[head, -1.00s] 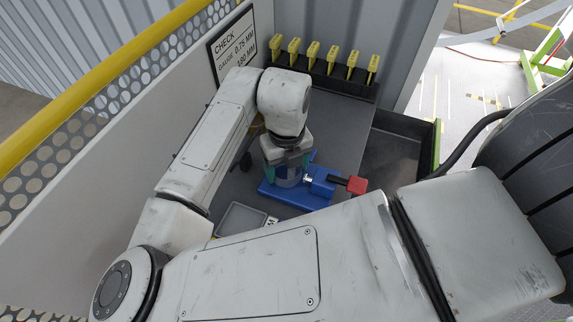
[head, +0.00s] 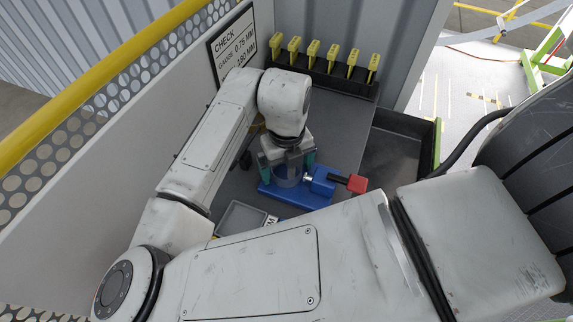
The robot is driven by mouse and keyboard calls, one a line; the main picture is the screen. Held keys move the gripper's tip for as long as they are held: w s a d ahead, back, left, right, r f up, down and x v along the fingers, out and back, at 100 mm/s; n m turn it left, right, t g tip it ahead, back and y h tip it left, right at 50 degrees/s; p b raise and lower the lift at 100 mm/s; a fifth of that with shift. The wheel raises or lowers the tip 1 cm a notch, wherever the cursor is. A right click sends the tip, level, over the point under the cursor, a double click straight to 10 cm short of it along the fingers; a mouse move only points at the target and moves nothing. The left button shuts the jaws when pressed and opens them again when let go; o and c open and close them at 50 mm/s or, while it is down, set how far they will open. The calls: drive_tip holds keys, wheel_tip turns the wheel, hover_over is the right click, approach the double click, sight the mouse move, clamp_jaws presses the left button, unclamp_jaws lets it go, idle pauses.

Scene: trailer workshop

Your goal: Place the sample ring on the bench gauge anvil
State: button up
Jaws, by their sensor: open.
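The bench gauge (head: 318,187) is a blue fixture with a red knob (head: 357,184) at its right end, standing on the grey bench. My gripper (head: 287,178) points down over the left part of the gauge, with its green-tipped fingers apart. A pale, see-through ring (head: 288,178) shows between the fingers at the gauge, which looks like the sample ring. My gripper hides part of it, so I cannot tell exactly how it sits on the anvil.
A row of yellow tags (head: 313,49) stands in a dark rack at the back of the bench. A dark open bin (head: 392,158) is to the right. A grey tray (head: 240,218) lies at the front left, and a sign (head: 236,44) hangs on the left wall.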

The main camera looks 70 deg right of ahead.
wheel_tip(320, 180, up, 12)
drive_tip(key=shift+b, duration=0.45)
drive_tip(key=shift+d, duration=0.1)
idle(0.3)
